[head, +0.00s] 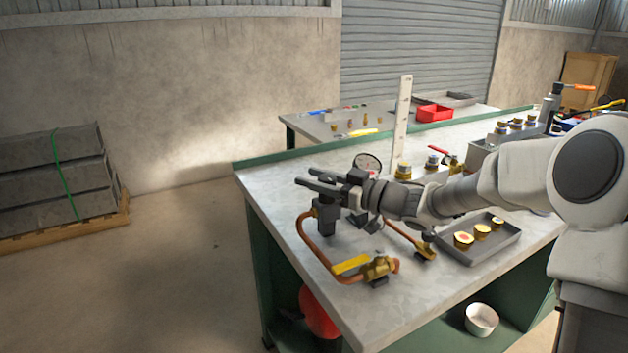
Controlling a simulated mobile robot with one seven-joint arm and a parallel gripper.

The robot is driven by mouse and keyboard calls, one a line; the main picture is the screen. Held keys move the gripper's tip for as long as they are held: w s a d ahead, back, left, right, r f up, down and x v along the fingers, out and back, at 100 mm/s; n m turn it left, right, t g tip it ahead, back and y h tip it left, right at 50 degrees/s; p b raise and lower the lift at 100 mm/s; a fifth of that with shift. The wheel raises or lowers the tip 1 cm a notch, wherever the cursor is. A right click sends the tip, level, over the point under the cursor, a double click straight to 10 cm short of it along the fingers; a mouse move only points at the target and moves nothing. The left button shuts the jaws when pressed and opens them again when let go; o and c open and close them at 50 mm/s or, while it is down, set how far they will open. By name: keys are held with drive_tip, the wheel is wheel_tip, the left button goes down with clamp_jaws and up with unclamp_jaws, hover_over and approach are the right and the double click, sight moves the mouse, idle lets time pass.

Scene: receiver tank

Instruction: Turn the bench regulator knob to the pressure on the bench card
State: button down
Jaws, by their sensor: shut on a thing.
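The dark bench regulator (327,218) stands near the left end of the bench, with a copper pipe running from it to a brass valve with a yellow lever (352,264). My gripper (318,184) reaches in from the right, directly above the regulator body, its fingers pointing left. It is shut on the regulator knob, which the fingers mostly hide. A round white gauge (367,162) stands just behind my gripper, partly covered; its reading is too small to make out. I cannot pick out a readable bench card.
A grey tray (486,254) with brass fittings lies below my arm. A tall white strip (402,120) stands behind the gauge, near brass fittings. A red bin (434,113) sits on the rear table. The bench's front left corner (375,315) is clear.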

drive_tip(key=shift+w+d+f+m+t+h+b, duration=0.1)
drive_tip(key=shift+w+d+m+t+h+b, duration=0.2)
drive_tip(key=shift+m+t+h+b, duration=1.15)
drive_tip(key=shift+w+d+r+m+t+h+b, duration=0.15)
drive_tip(key=shift+d+m+t+h+b, duration=0.25)
drive_tip(key=shift+m+t+h, duration=1.95)
drive_tip(key=shift+w+d+f+m+t+h+b, duration=0.2)
drive_tip(key=shift+m+t+h+b, duration=1)
drive_tip(key=shift+h, duration=1.4)
drive_tip(key=m+h+p, duration=0.2)
drive_tip(key=h+p, duration=0.1)
drive_tip(key=h, duration=0.1)
drive_tip(key=d+m+g+h+p, duration=0.1)
drive_tip(key=m+h+p, duration=0.1)
drive_tip(key=m+h, duration=0.1)
drive_tip(key=d+m+g+h+p, duration=0.1)
drive_tip(key=m+h+p, duration=0.2)
drive_tip(key=h, duration=0.1)
drive_tip(key=shift+r+h+p, duration=0.3)
drive_tip(key=shift+s+d+f+m+g+h+p, duration=0.1)
drive_tip(key=shift+s+d+m+g+h+p, duration=0.3)
drive_tip(key=shift+m+g+h+p, duration=1.65)
drive_tip(key=shift+s+d+r+m+g+h+p, duration=0.15)
drive_tip(key=shift+s+m+g+h+p, duration=0.7)
drive_tip(key=shift+m+g+p, duration=1.95)
drive_tip(key=shift+s+d+f+m+g+h+p, duration=0.15)
drive_tip(key=shift+d+m+g+h+p, duration=0.2)
drive_tip(key=shift+m+g+h+p, duration=2.2)
